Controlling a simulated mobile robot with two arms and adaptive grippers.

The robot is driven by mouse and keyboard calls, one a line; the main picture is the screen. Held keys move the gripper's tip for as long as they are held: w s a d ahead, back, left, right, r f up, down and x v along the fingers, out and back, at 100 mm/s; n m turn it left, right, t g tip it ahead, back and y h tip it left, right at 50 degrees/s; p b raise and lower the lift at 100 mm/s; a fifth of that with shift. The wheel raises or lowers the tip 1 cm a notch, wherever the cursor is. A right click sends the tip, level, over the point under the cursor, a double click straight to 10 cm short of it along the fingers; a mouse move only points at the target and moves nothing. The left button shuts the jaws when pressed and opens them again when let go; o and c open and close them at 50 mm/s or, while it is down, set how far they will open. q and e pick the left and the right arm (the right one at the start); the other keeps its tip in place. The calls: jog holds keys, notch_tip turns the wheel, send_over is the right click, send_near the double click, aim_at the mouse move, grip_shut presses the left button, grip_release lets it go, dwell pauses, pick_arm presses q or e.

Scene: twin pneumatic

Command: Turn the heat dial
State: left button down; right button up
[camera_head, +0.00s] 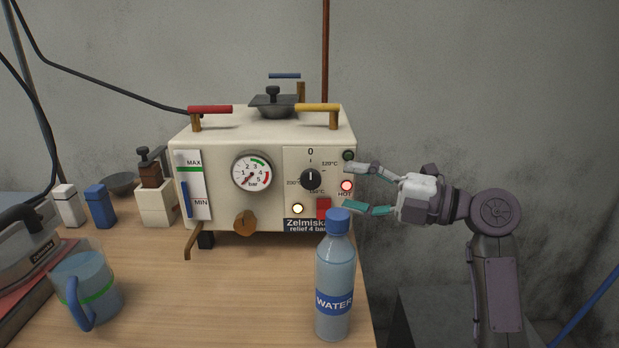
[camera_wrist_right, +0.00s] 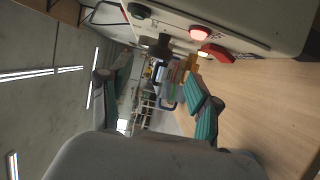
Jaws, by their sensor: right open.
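The heat dial (camera_head: 311,179) is a round black knob on the front panel of a cream machine (camera_head: 262,142). Its white mark points up towards the 0, with temperature labels around it. My right gripper (camera_head: 357,188) is open and empty, just right of the dial, with its teal fingertips apart and pointing left. The dial seems to show in the right wrist view (camera_wrist_right: 158,46) as a dark knob beyond the fingers, apart from them. My left gripper is not in view.
A water bottle (camera_head: 335,280) stands in front of the machine, below the dial. A red switch (camera_head: 323,207) and lit lamps (camera_head: 346,186) sit near the dial. A mug (camera_head: 88,288), a grinder (camera_head: 153,190) and shakers (camera_head: 99,206) are at left. The middle of the table is clear.

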aim_at(319, 183)
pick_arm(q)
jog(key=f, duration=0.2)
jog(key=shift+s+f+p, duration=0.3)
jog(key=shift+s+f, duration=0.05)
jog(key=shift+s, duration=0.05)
pick_arm(e)
jog(key=x, duration=0.8)
jog(key=shift+w+a, duration=0.15)
jog(key=shift+a, duration=0.05)
jog(key=shift+f, duration=0.1)
jog(key=c, duration=1.1)
jog(key=shift+c, duration=0.2)
